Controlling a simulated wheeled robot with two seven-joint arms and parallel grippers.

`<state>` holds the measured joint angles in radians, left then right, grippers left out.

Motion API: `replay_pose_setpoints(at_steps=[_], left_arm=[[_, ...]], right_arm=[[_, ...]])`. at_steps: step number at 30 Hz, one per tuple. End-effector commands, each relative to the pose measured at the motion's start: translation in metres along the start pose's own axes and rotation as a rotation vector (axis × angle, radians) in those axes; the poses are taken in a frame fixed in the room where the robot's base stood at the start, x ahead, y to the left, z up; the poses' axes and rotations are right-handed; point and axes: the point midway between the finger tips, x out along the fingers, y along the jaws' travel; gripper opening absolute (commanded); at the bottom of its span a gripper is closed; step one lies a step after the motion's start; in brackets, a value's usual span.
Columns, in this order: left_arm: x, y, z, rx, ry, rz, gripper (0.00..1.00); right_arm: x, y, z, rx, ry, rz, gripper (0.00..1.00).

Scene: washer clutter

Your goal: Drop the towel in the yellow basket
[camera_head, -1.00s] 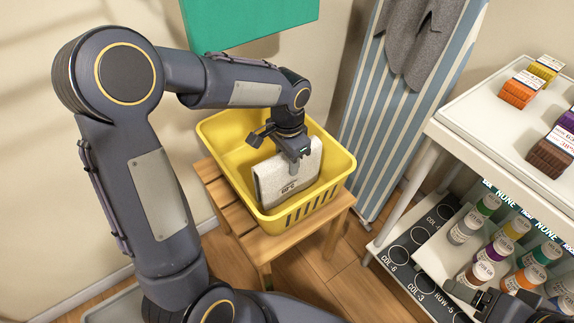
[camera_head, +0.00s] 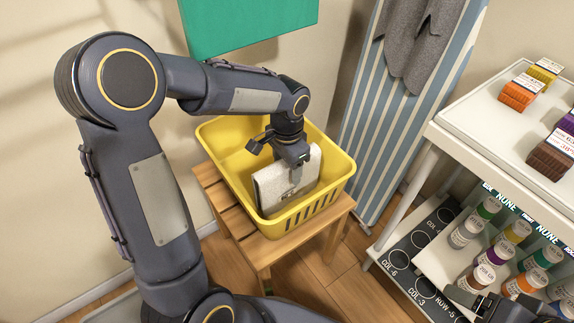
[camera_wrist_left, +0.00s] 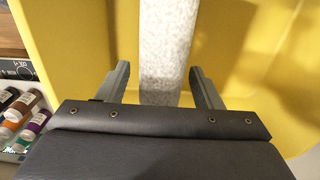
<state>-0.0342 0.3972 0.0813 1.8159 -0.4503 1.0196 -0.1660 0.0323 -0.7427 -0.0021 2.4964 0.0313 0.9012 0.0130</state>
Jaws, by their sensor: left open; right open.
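The yellow basket (camera_head: 328,196) stands on a wooden stool. The folded light grey towel (camera_head: 285,185) stands tilted inside the basket, against its front side. My left gripper (camera_head: 300,160) is inside the basket's opening at the towel's upper edge. In the left wrist view the gripper (camera_wrist_left: 160,85) is open, with one finger on each side of the towel (camera_wrist_left: 165,45) and a gap to each. The yellow basket wall (camera_wrist_left: 70,40) surrounds it there. My right gripper (camera_head: 490,305) shows only partly at the bottom right edge, dark, by the shelf.
The wooden stool (camera_head: 256,245) bears the basket. A striped ironing board (camera_head: 385,110) with a grey garment leans behind it. A white shelf cart (camera_head: 470,125) at right holds thread packs and several bottles (camera_head: 487,207). A green panel (camera_head: 245,20) hangs above.

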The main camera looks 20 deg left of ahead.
Motion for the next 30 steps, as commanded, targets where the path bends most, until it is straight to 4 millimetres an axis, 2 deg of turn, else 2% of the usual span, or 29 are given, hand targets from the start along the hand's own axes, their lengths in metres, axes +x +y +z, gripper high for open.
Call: replay_pose_setpoints(at_steps=[12,18,22,26,30], left_arm=[[-0.087,0.0,-0.001,0.001,0.006,-0.002,0.6],[-0.112,0.0,-0.001,0.0,0.004,-0.001,0.6],[-0.12,0.001,0.004,-0.011,0.011,0.002,0.6],[-0.133,0.006,0.029,-0.077,0.067,0.017,0.6],[-0.147,0.024,0.076,-0.215,0.181,0.057,0.6]], right_arm=[[-0.029,-0.013,-0.015,0.0,0.0,0.0,0.76],[-0.035,-0.016,-0.018,0.0,0.0,0.0,0.76],[-0.036,-0.017,-0.018,0.0,0.0,0.0,0.76],[-0.036,-0.016,-0.018,0.0,0.0,0.0,0.76],[-0.036,-0.016,-0.018,0.0,0.0,0.0,0.76]])
